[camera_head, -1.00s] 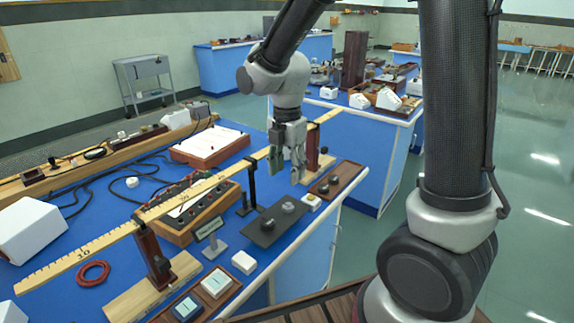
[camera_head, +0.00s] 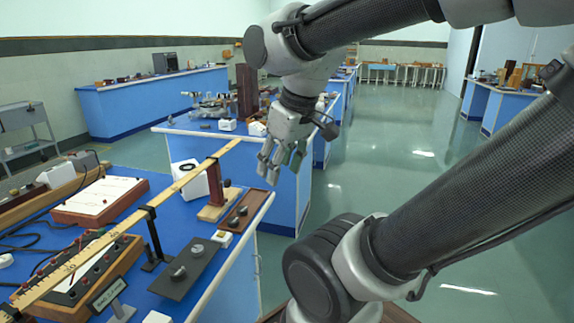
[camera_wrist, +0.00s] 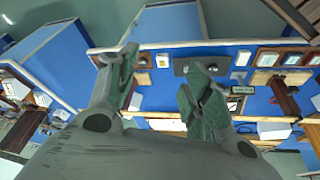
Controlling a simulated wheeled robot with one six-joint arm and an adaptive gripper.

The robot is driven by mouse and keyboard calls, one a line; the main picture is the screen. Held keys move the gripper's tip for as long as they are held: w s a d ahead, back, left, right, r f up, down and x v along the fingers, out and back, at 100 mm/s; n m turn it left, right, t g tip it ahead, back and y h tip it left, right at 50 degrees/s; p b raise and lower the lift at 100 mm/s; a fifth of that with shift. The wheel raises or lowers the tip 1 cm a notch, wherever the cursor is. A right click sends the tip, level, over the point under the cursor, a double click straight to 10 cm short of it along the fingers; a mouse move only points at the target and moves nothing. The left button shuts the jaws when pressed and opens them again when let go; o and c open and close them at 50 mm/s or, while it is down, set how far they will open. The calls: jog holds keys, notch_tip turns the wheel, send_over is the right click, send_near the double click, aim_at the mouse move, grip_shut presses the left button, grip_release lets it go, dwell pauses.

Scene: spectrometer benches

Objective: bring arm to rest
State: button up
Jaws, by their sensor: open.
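My gripper (camera_head: 280,165) hangs in the air, its fingers spread and empty, in the head view. It is just right of the near blue bench's far right corner, close to the bench edge. In the wrist view my gripper (camera_wrist: 155,85) shows two green-grey fingers apart with nothing between them. My arm reaches in from the right of the head view, its upper link across the top and its lower link across the right side.
The near blue bench (camera_head: 262,205) carries a long wooden ruler (camera_head: 165,195), a dark plate with knobs (camera_head: 190,268) and a white-topped board (camera_head: 100,198). More blue benches (camera_head: 150,100) stand behind. Open floor (camera_head: 410,150) lies to the right.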

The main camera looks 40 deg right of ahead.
jog(key=shift+s+d+m, duration=0.3)
jog(key=shift+s+m, duration=0.45)
jog(key=shift+m, duration=0.15)
dwell(0.7)
